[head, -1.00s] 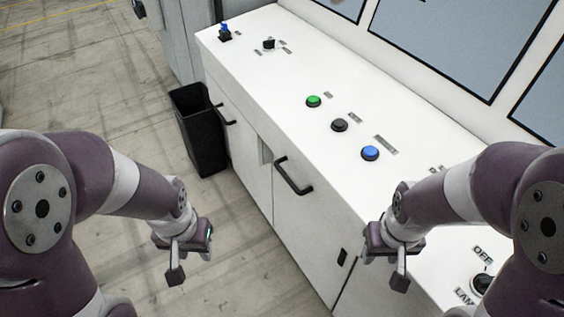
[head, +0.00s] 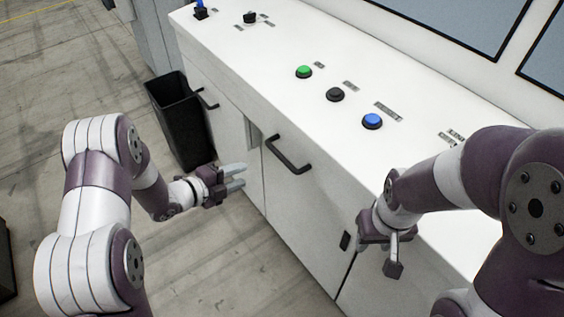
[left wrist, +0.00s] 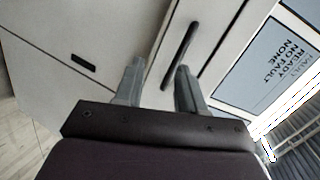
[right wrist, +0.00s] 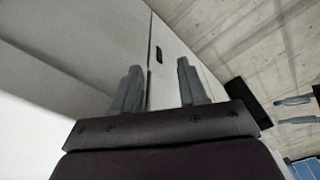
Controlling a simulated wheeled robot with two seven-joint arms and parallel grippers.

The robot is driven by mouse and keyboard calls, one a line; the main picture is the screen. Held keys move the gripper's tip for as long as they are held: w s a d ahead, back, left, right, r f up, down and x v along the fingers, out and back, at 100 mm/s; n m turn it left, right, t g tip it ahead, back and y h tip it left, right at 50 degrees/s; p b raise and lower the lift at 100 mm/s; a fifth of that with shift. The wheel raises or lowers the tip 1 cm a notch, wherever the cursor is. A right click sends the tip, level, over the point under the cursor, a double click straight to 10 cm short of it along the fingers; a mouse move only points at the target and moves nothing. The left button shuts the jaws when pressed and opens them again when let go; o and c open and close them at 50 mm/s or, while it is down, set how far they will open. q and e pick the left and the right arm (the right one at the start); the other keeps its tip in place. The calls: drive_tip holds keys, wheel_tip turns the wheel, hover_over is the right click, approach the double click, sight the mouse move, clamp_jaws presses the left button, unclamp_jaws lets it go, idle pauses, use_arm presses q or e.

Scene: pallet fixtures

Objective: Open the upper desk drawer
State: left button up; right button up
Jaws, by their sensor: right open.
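The white desk (head: 262,75) has front panels with black bar handles. I cannot tell which panel is the upper drawer. My left gripper (head: 242,177) is open and empty, left of the nearer handle and apart from it, fingers pointing toward the desk front. In the left wrist view a black bar handle (left wrist: 180,55) shows beyond the fingertips. My right gripper (head: 392,252) is open and empty near the desk's front edge at right.
A black bin (head: 178,118) stands on the floor by the desk's far end. Green (head: 304,71), black (head: 335,94) and blue (head: 372,121) buttons are on the desk top. A small black recess (head: 346,240) is on the desk front.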

sight(282, 156)
use_arm(q)
drive_tip(key=w+d+m, duration=0.1)
drive_tip(key=w+d, duration=0.1)
drive_tip(key=d, duration=0.2)
drive_tip(key=w+d+m+h+p, duration=0.1)
drive_tip(key=w+d, duration=0.1)
drive_tip(key=d, duration=0.2)
drive_tip(key=w+d+m+h+p, duration=0.1)
drive_tip(key=w+d, duration=0.1)
drive_tip(key=d, duration=0.2)
drive_tip(key=shift+w, duration=0.3)
drive_tip(key=shift+a, duration=0.1)
clamp_jaws()
